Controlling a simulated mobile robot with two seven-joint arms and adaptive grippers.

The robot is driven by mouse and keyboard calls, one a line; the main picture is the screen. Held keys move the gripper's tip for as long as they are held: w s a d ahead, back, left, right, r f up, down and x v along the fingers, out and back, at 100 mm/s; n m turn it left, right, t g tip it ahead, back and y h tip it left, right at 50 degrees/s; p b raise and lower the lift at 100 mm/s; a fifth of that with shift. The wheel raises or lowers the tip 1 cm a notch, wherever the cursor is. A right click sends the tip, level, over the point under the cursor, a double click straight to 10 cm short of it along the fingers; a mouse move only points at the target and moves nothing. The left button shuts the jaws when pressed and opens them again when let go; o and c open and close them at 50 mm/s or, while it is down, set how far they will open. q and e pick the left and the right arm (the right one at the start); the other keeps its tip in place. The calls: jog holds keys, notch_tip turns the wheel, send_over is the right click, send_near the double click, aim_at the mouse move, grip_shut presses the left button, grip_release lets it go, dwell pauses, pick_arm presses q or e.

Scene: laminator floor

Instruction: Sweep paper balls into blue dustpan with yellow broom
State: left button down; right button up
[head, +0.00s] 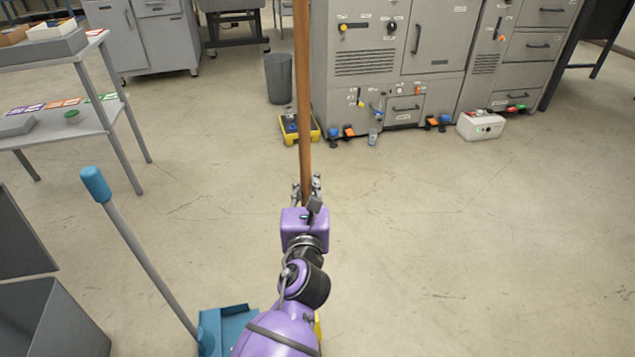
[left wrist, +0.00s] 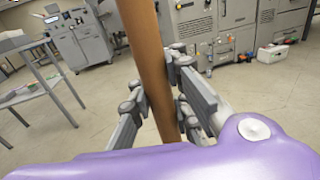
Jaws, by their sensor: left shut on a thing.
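My left gripper (head: 306,187) is shut on the brown wooden broom handle (head: 303,90), which stands nearly upright. The left wrist view shows the fingers (left wrist: 160,95) on both sides of the handle (left wrist: 148,50). A small yellow part (head: 318,330), perhaps the broom head, shows beside my arm at the bottom of the head view; the rest is hidden. The blue dustpan (head: 228,325) lies on the floor at the bottom, partly covered by my arm. Its long grey handle with a blue grip (head: 96,184) leans up to the left. I see no paper balls. My right gripper is out of view.
A grey shelf table (head: 70,130) stands at the left, with a dark grey bin (head: 50,320) below it. Large grey machines (head: 400,65) stand at the back, with a wastebasket (head: 279,78) and white box (head: 480,125) nearby. The middle and right floor is clear.

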pick_arm(q)
jog(key=s+a+p, duration=0.2)
jog(key=s+a, duration=0.1)
jog(key=a, duration=1)
jog(key=s+a+p, duration=0.3)
jog(key=s+a, duration=0.1)
jog(key=a, duration=0.9)
jog(key=shift+s+a+r, duration=0.2)
jog(key=shift+s+r, duration=0.1)
jog(key=shift+r, duration=0.1)
dwell(0.4)
dwell(0.3)
